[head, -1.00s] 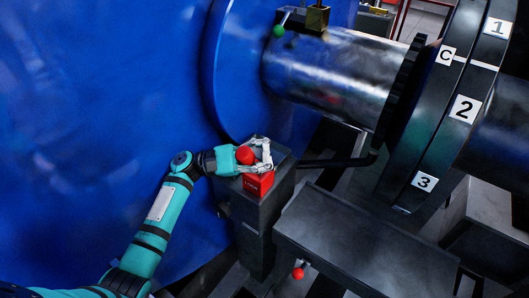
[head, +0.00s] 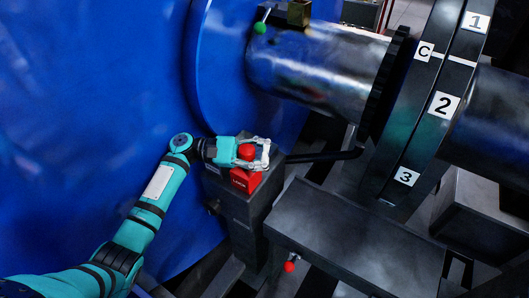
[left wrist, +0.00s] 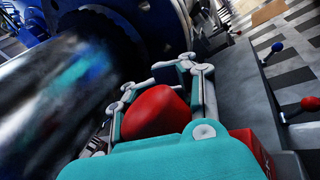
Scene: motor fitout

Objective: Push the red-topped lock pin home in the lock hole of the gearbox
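The lock pin's round red top (head: 247,151) shows between the fingers of my left gripper (head: 262,153). The gripper appears shut on it and holds it over a red block (head: 245,180) on a dark post. In the left wrist view the red top (left wrist: 157,112) fills the space between the two grey fingers (left wrist: 182,68). The red block (left wrist: 245,140) shows partly at lower right there. The pin's shaft and the lock hole are hidden, so I cannot tell how far in the pin is. My right gripper is not in view.
A large blue housing (head: 90,100) fills the left, with a steel shaft (head: 320,65) and a numbered dark coupling (head: 425,110) to the right. A dark flat cover (head: 355,235) lies in front. A red-knobbed lever (head: 289,266) and a green-knobbed lever (head: 260,27) stand apart.

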